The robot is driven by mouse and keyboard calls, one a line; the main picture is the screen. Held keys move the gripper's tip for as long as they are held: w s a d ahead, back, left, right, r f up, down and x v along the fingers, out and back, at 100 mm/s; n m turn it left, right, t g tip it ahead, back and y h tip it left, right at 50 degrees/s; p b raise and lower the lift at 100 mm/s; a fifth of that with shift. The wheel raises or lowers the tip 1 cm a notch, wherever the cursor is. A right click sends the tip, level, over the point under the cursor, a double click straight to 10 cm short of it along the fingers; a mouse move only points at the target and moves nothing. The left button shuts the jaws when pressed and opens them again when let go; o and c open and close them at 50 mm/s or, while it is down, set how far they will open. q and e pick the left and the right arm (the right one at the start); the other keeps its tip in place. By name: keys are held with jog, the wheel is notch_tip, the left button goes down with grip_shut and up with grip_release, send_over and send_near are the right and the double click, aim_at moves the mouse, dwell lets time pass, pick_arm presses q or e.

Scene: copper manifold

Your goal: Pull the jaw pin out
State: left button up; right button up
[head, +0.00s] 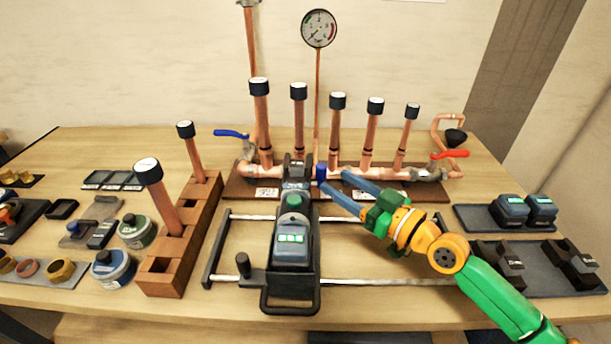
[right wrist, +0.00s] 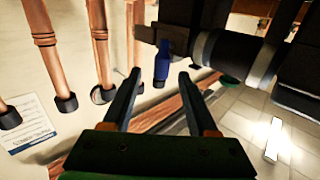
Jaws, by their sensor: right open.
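The jaw pin appears to be the small blue-headed piece (head: 321,172) at the right side of the dark press jaw (head: 296,170), by the copper manifold. In the right wrist view the blue pin (right wrist: 162,62) stands beside a dark block, just beyond the fingertips and roughly between them. My right gripper (head: 333,180) is open and empty, its two blue fingers reaching in from the right. In the right wrist view the fingers (right wrist: 160,73) are spread apart; contact with the pin cannot be told. My left gripper is not in view.
The press tool (head: 291,250) rests in a black cradle on rails (head: 370,282). Upright copper pipes with black caps (head: 338,125) stand close behind the gripper. A wooden rack (head: 195,240) is left; battery trays (head: 505,218) are right.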

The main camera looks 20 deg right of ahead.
aim_at(325, 173)
jog(key=shift+w+a+r+p, duration=0.45)
jog(key=shift+w+r+p, duration=0.25)
jog(key=shift+p, duration=0.05)
jog(key=x, duration=0.2)
jog(key=f+x, duration=0.1)
jog(key=x, duration=0.1)
jog(key=shift+w+a, duration=0.2)
jog(key=shift+a, duration=0.05)
jog(key=shift+s+d, duration=0.15)
jog(key=shift+s, duration=0.1)
jog(key=shift+c, duration=0.4)
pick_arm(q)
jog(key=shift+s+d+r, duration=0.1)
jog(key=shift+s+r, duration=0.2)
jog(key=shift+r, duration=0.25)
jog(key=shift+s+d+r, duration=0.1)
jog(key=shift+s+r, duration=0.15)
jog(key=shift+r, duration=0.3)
pick_arm(e)
grip_shut()
